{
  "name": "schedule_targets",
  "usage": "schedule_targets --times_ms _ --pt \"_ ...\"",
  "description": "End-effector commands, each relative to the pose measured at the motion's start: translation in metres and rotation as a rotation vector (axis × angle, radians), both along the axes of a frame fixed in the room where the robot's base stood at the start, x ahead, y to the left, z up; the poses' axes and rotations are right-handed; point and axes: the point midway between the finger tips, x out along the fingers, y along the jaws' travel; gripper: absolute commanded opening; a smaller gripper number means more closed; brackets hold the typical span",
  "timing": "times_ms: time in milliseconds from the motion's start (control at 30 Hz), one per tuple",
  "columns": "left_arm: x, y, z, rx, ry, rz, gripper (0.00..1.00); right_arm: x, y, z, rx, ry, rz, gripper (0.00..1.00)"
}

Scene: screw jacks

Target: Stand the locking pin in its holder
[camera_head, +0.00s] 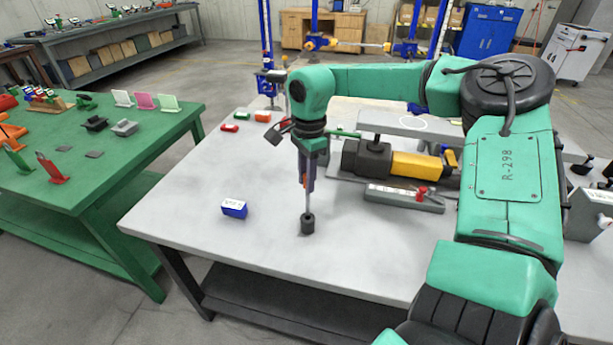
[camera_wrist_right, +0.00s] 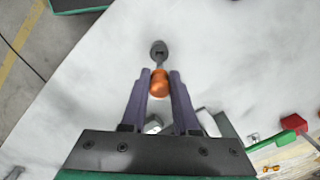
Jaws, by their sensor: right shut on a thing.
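My right gripper (camera_head: 308,186) points straight down over the grey table (camera_head: 185,215). It also shows in the right wrist view (camera_wrist_right: 160,84), shut on the orange grip (camera_wrist_right: 160,84) of the locking pin. The pin's thin silver shaft (camera_head: 308,201) runs down, close to upright, from between the fingers. Its lower end meets a small black cylindrical holder (camera_head: 307,225) on the table, which also shows in the right wrist view (camera_wrist_right: 158,47). I cannot tell how deep the tip sits in the holder. My left gripper is not in view.
A blue block with a white top (camera_head: 234,208) lies left of the holder. A black and yellow machine (camera_head: 420,165) and a grey bar with a red knob (camera_head: 404,198) lie to the right. Small green and red blocks (camera_head: 229,128) lie at the back. The table's front left is clear.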

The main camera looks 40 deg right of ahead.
Motion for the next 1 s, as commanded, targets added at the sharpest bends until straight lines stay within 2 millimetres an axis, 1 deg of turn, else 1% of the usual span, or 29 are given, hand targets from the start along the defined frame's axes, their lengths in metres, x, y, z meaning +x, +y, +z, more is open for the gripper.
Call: schedule_targets --times_ms 333,500,900,1000 --pt "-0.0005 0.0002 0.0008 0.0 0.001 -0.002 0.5 0.0001 0.0 0.001 0.0 0.0 0.0 0.0" --pt "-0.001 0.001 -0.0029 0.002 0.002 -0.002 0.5 0.0005 -0.0001 0.0 0.0 -0.001 0.0 0.0" --pt "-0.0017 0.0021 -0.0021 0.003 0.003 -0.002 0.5 0.0005 -0.0002 0.001 0.001 0.0 0.0 0.0" --pt "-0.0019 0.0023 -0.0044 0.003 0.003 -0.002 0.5 0.0004 -0.0001 0.0003 0.001 -0.001 0.0 0.0"
